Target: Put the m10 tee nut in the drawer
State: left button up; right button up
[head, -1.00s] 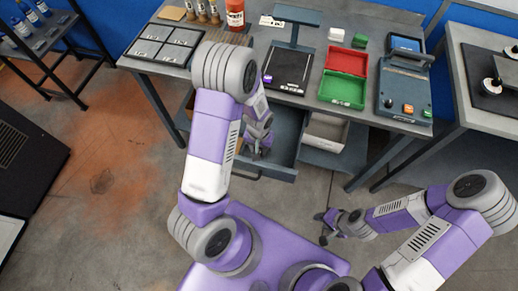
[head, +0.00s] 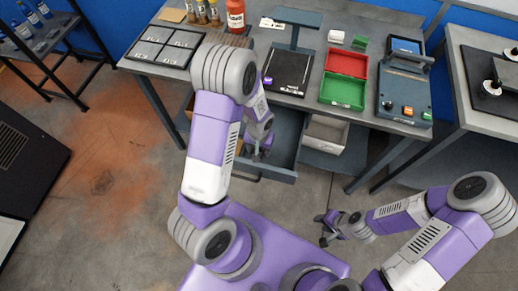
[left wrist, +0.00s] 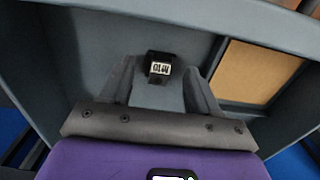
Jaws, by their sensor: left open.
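The m10 tee nut (left wrist: 160,66) is a small black block with a white label, seen in the left wrist view against the grey floor of the open drawer. The drawer (head: 283,172) is pulled out under the bench. My left gripper (head: 262,154) reaches down into it. In the left wrist view its fingers (left wrist: 162,88) are spread on either side of the nut, with gaps between them and it. The nut is hidden in the head view. My right gripper (head: 322,229) hangs over the floor, its fingers apart and empty.
A second, pale bin (head: 326,133) shows right of the drawer. A tan panel (left wrist: 253,71) lies beside the nut's area in the drawer. The bench top carries a scale (head: 288,73), a red and green box (head: 343,90) and a control box (head: 404,93).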

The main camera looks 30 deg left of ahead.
pick_arm(q)
notch_tip(320, 180, up, 11)
jog(key=p, duration=0.4)
jog(key=shift+r, duration=0.2)
